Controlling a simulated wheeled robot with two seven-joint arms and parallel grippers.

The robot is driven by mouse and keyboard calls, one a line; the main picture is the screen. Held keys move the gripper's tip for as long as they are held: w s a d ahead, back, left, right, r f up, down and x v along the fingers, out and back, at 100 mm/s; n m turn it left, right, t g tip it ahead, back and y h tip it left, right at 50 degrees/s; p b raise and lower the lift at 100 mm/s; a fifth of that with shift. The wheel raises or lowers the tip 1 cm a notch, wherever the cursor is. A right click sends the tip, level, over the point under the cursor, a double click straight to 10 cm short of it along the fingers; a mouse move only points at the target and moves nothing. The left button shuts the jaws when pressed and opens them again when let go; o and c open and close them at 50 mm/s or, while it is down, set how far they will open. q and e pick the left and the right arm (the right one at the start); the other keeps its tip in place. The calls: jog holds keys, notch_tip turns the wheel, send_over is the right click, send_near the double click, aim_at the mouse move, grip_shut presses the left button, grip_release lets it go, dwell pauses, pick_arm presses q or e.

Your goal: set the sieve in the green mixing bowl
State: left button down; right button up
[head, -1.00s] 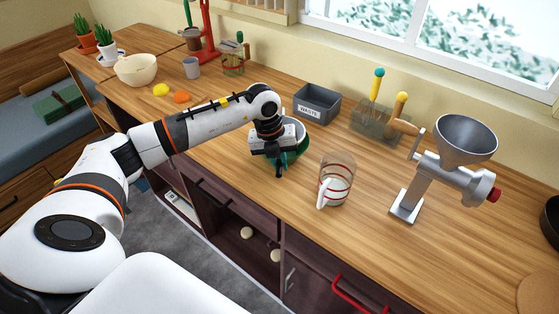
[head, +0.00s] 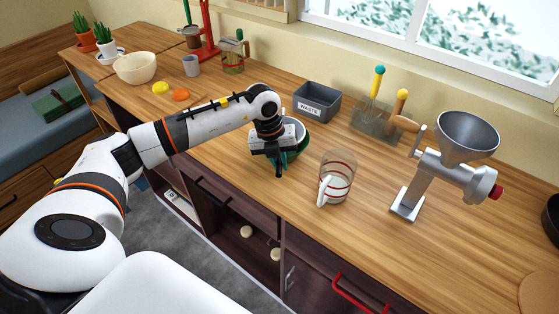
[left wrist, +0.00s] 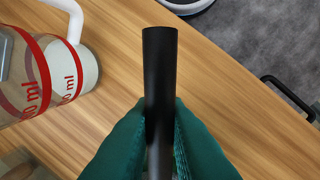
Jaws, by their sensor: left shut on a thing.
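My left gripper (head: 279,160) is over the counter, left of the measuring jug. It is shut on the black handle of the sieve (left wrist: 160,75); in the left wrist view its dark green fingers (left wrist: 160,115) press the handle from both sides. The handle points toward the counter's front edge. The green mixing bowl (head: 301,151) shows only in part, behind and below the gripper. The sieve's basket is mostly hidden by my wrist, so I cannot tell whether it touches the bowl. My right gripper is not in view.
A clear measuring jug (head: 336,180) with red marks stands close to the right of the gripper. A grey waste bin (head: 317,103) is behind, a utensil holder (head: 377,122) behind right, and a metal grinder (head: 432,165) further right. The counter's front edge lies below the gripper.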

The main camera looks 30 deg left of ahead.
pick_arm(q)
jog(key=shift+f+b, duration=0.35)
jog(key=shift+f, duration=0.2)
jog(key=c, duration=1.3)
grip_release()
jog(key=shift+c, duration=0.2)
notch_tip(320, 180, up, 12)
jog(key=s+a+b, duration=0.1)
jog(key=a+b, duration=0.1)
jog(key=shift+s, duration=0.15)
jog(key=shift+f, duration=0.15)
